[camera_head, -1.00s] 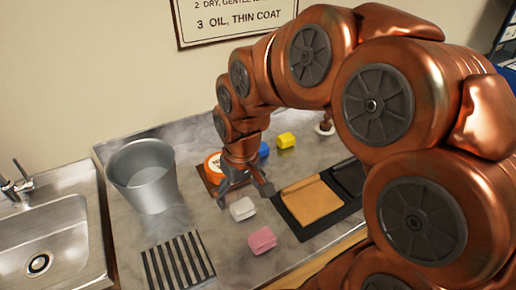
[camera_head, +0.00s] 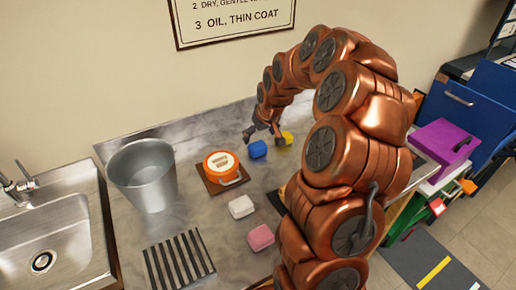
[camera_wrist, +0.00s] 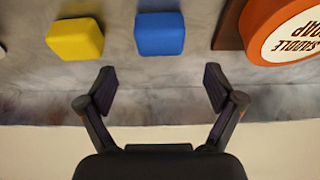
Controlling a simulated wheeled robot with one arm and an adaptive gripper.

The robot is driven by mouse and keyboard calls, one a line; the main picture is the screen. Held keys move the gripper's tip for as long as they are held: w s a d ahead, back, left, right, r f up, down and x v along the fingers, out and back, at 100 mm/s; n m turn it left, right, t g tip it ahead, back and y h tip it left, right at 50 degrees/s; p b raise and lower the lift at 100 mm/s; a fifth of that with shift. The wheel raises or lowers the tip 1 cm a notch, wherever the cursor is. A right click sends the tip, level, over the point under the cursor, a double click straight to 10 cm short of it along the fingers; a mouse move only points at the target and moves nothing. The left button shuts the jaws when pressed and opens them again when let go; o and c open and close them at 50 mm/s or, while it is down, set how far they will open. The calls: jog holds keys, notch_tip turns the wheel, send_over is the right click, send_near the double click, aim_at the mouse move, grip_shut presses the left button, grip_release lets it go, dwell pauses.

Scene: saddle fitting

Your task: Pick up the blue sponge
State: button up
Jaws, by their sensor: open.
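The blue sponge (camera_head: 258,149) is a small block lying on the grey metal counter, between the round orange tin and the yellow sponge. In the wrist view the blue sponge (camera_wrist: 160,34) lies beyond my fingertips, roughly centred between them and apart from them. My gripper (camera_wrist: 158,88) is open with nothing between its fingers. In the head view my gripper (camera_head: 263,133) is at the back of the counter, close to the blue sponge, with one finger in front of or near the yellow sponge.
A yellow sponge (camera_head: 285,138) lies close to the right. An orange saddle soap tin (camera_head: 221,166) stands on a brown board to the left. White (camera_head: 241,206) and pink (camera_head: 261,237) sponges lie nearer the front. A metal bucket (camera_head: 143,178) stands left; the wall is close behind.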

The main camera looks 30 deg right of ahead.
aim_at(257, 144)
jog(key=shift+x, duration=0.75)
jog(key=shift+w+f+p, duration=0.15)
jog(key=shift+f+p, duration=0.9)
jog(key=shift+f, duration=0.15)
jog(key=shift+p+x, duration=0.45)
jog(key=shift+x, duration=0.95)
jog(key=shift+c, duration=0.2)
jog(key=c, duration=1.1)
jog(key=shift+r, duration=0.1)
